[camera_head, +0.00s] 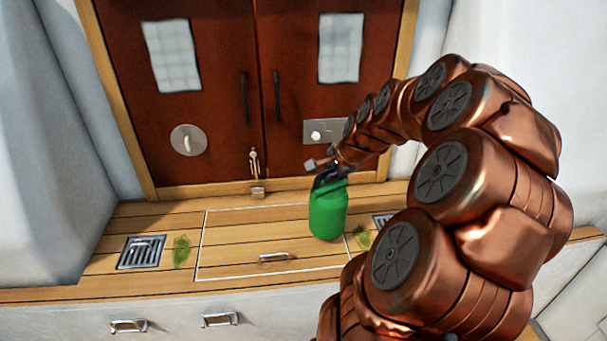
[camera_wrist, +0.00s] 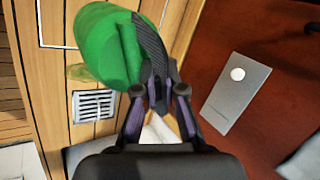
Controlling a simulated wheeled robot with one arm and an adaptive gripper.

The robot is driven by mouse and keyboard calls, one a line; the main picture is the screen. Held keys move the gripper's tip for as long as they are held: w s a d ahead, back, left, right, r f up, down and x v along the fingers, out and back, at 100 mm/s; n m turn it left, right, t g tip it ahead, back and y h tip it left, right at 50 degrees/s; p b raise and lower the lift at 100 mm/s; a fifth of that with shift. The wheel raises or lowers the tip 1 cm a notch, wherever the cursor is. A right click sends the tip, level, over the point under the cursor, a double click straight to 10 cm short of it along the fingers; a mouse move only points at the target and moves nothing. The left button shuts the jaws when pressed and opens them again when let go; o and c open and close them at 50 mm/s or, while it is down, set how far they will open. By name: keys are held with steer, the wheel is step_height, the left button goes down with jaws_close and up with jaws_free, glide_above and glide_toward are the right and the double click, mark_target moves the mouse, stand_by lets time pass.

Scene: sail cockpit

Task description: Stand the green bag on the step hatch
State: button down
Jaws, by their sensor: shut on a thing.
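The green bag (camera_head: 328,214) is upright in the head view, at the right part of the step hatch (camera_head: 235,238), a wooden panel outlined in white. The bag's base appears at or just above the hatch; I cannot tell whether it touches. My gripper (camera_head: 330,180) is shut on the top of the bag from above. In the wrist view the bag (camera_wrist: 105,42) fills the upper left, with the gripper fingers (camera_wrist: 155,85) closed on its edge. A corner of the hatch's white outline (camera_wrist: 40,40) shows beside it.
Metal drain grates (camera_head: 142,251) lie either side of the hatch, with green leafy scraps (camera_head: 181,250) near them. Red-brown doors (camera_head: 200,90) stand behind. The hatch has a metal handle (camera_head: 274,257). Its left half is clear.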

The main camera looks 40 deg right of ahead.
steer(key=w+d+f, duration=0.2)
steer(key=w+f, duration=0.2)
steer(key=w, duration=0.6)
steer(key=shift+d+f, duration=0.2)
steer(key=shift+f, duration=0.25)
steer(key=c, duration=1.3)
jaws_free()
steer(key=shift+r, duration=0.1)
